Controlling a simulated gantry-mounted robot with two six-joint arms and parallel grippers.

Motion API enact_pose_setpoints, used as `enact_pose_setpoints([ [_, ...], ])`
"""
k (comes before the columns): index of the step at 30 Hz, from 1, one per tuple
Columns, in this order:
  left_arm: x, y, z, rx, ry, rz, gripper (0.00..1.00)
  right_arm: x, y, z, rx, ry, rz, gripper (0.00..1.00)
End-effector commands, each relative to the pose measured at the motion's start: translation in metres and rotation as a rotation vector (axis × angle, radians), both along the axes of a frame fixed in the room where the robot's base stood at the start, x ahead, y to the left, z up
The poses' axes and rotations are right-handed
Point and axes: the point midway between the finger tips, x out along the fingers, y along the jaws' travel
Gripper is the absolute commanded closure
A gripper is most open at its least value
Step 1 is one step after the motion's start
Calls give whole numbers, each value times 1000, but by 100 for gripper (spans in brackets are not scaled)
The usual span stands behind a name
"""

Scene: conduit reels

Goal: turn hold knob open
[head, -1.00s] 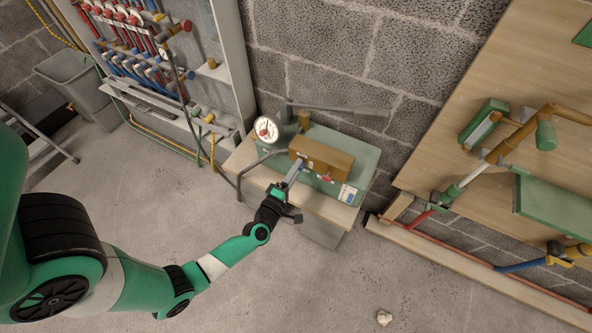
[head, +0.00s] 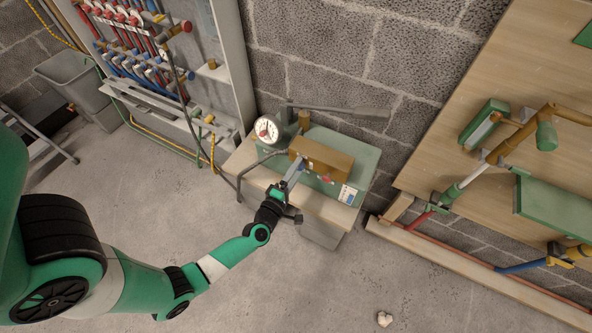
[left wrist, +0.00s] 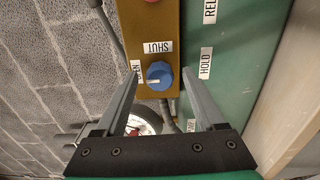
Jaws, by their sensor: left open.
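The hold knob is a round blue knob (left wrist: 159,75) on the face of a brass-coloured block, with a pale mark on its lower left side. A SHUT label (left wrist: 158,47) is above it, and a partly covered label ending in EN (left wrist: 136,70) is at its left. A HOLD label (left wrist: 205,62) is on the green plate to the right. My left gripper (head: 295,172) is open at the block's front. In the left wrist view its two fingers stand on either side of the knob, with a visible gap at each side. My right gripper is not in view.
The brass-coloured block (head: 326,156) sits on a green base on a small bench against a block wall. A round gauge (head: 267,128) and a long grey lever (head: 340,110) are behind it. A hose rack (head: 165,70) is at left, and a wooden board (head: 450,150) at right.

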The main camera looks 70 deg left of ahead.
Motion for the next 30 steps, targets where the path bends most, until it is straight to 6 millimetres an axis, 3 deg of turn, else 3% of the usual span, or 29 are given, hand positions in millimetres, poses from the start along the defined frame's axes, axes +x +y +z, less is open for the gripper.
enact_pose_setpoints([
  [7, -10, -10, 1, -1, 3, -3, 29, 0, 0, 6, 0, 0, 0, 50],
  [16, -63, -56, 3, 0, 5, -8, 29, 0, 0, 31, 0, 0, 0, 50],
  [21, -83, -72, 2, -1, 1, -5, 29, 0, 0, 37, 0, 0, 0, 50],
  [30, -89, -75, 0, 0, 0, 0, 29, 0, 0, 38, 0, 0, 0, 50],
])
